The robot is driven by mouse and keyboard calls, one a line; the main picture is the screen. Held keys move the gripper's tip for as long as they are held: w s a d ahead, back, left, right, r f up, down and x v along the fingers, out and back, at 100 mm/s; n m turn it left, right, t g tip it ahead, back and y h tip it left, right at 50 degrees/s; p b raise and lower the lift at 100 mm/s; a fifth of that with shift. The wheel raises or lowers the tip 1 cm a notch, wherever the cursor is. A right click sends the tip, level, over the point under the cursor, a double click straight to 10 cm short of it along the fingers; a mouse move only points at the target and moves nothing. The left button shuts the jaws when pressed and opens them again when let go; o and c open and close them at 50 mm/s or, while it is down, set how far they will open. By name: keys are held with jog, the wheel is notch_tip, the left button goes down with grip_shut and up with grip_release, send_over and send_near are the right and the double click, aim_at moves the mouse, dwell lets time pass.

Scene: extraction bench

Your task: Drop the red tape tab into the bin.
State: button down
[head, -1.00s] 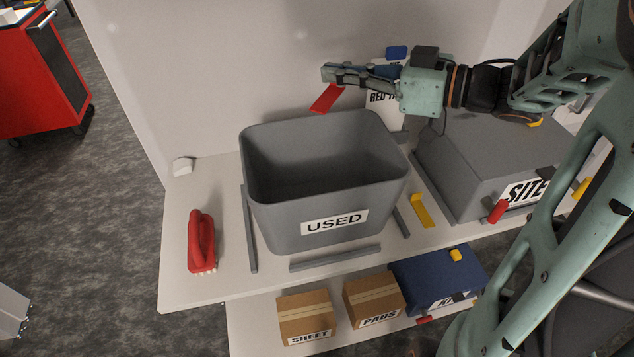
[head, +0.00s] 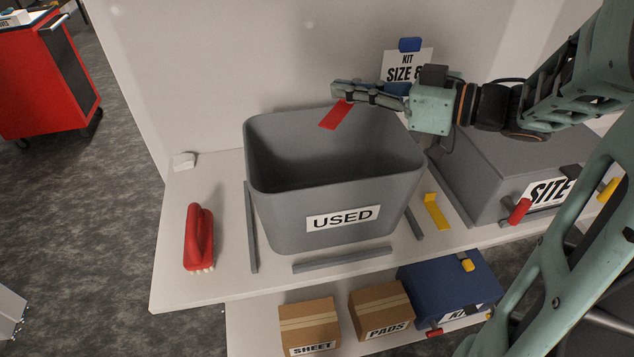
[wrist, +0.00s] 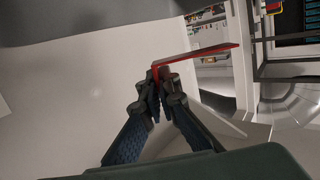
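The red tape tab (head: 336,114) is a thin flat red strip. It hangs from the fingertips of my gripper (head: 343,91) in the head view, over the back right part of the bin opening. The wrist view shows my gripper (wrist: 158,92) shut on one end of the tab (wrist: 200,54), with the rest sticking out to the right. The bin (head: 335,185) is a grey open tub labelled USED, standing on the white bench. The inside that shows looks empty; the bottom is partly hidden.
A red brush (head: 199,238) stands left of the bin. Grey strips (head: 343,259) lie around the bin. A yellow bracket (head: 435,211) and a grey SITE case (head: 500,175) are to the right. Boxes (head: 309,325) and a blue case (head: 447,285) sit on the lower shelf. A sign (head: 405,66) is behind my gripper.

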jog(key=c, duration=2.6)
grip_release()
jog(key=shift+c, duration=0.2)
jog(key=o, duration=0.6)
jog(key=shift+c, duration=0.2)
jog(key=shift+d, duration=0.1)
jog(key=v, duration=1.2)
